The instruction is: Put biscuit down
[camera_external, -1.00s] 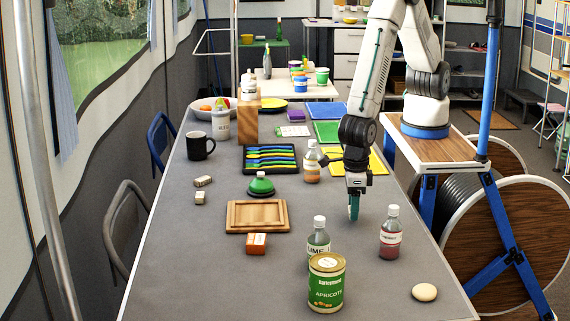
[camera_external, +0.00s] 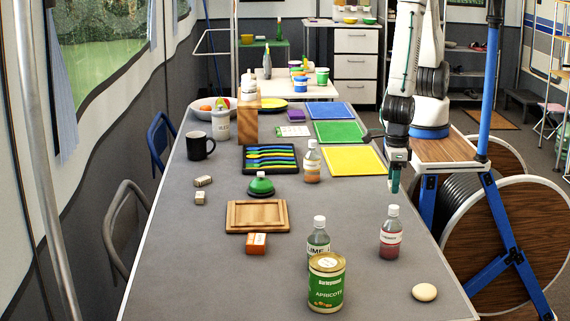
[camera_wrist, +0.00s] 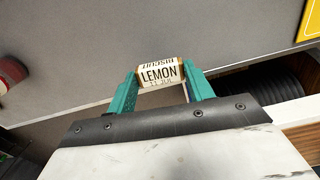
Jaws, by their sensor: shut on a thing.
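My gripper (camera_external: 395,180) hangs above the right edge of the long grey table (camera_external: 190,270) in the external view, fingers pointing down. In the wrist view its teal fingers are shut on a biscuit (camera_wrist: 160,74), a small cream block lettered "LEMON" and "BISCUIT". The biscuit sits between the fingertips, clear of the grey tabletop (camera_wrist: 110,40). In the external view I cannot make out the biscuit at the fingers.
A red-filled bottle (camera_external: 390,235) stands near the gripper, with a yellow mat (camera_external: 353,161) behind. A lime bottle (camera_external: 318,240), apricot can (camera_external: 326,285) and wooden tray (camera_external: 257,215) stand nearer the middle. The front left tabletop is clear.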

